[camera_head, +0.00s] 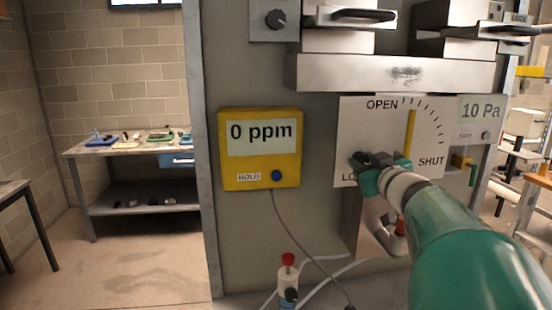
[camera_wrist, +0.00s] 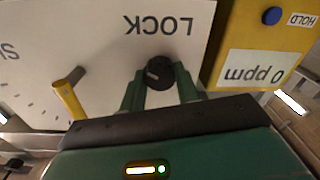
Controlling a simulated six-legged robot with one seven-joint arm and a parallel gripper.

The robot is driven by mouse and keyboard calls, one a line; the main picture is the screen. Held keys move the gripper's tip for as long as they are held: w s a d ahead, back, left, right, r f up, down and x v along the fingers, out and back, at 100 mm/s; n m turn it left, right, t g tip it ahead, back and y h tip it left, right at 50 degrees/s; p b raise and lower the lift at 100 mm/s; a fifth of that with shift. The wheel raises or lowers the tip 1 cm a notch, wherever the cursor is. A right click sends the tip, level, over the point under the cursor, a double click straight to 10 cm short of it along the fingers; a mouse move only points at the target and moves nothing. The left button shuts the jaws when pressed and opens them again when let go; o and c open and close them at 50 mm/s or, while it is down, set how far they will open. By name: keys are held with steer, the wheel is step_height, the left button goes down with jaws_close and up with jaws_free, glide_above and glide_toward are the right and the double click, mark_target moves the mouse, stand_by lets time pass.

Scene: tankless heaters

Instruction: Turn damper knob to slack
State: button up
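The damper knob is a small round black knob (camera_wrist: 160,75) on a white panel, beside the word LOCK, which shows upside down in the wrist view. A small pale mark shows on the knob's face. My gripper (camera_wrist: 160,88) has one green finger on each side of the knob; I cannot tell whether they press on it. In the head view my gripper (camera_head: 366,171) reaches the panel's lower left and hides the knob and part of the LOCK label. A yellow lever (camera_head: 410,132) stands nearly upright on the panel (camera_head: 360,125) between OPEN and SHUT; it also shows in the wrist view (camera_wrist: 68,98).
A yellow meter (camera_head: 237,172) reading 0 ppm is close left of the panel. A 10 Pa display (camera_head: 480,110) is to the right. Metal blocks with handles jut out above. Hoses and a red-capped bottle (camera_head: 288,285) are below. A workbench (camera_head: 130,155) stands far left.

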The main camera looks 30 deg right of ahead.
steer(key=shift+c, duration=1)
steer(key=n, duration=1)
steer(key=shift+n, duration=0.3)
steer(key=n, duration=0.5)
steer(key=shift+a+g, duration=0.1)
steer(key=shift+g, duration=0.2)
steer(key=n, duration=0.5)
steer(key=shift+h, duration=0.3)
steer(key=shift+n, duration=0.3)
